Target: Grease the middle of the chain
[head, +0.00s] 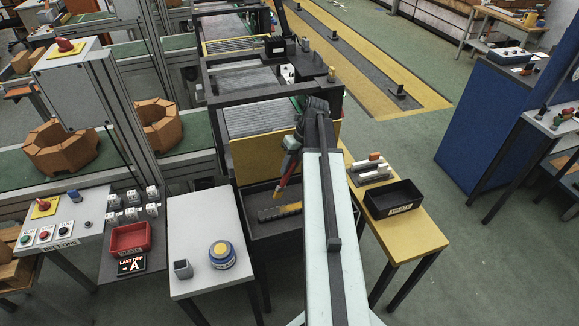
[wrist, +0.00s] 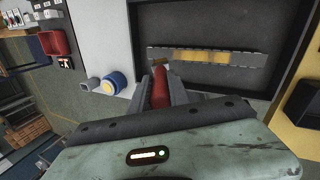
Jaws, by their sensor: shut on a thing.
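The chain (head: 267,215) lies in a dark recessed tray (head: 257,196). It is a straight grey strip with a yellow middle stretch, and it shows whole in the wrist view (wrist: 205,57). My gripper (wrist: 161,88) is shut on a red-handled brush (wrist: 160,84), also seen in the head view (head: 282,186). The brush's yellowish tip points at the chain's near edge, left of the yellow stretch in the wrist view. I cannot tell whether it touches. A blue and yellow tin (head: 222,256) stands on the white side table (head: 205,220).
A grey cup (head: 182,269) stands beside the tin. A red tray (head: 130,238) and white blocks are further left. On the right, a yellow table (head: 420,232) carries a black bin (head: 393,200) and several small bars. The dark tray's walls surround the chain.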

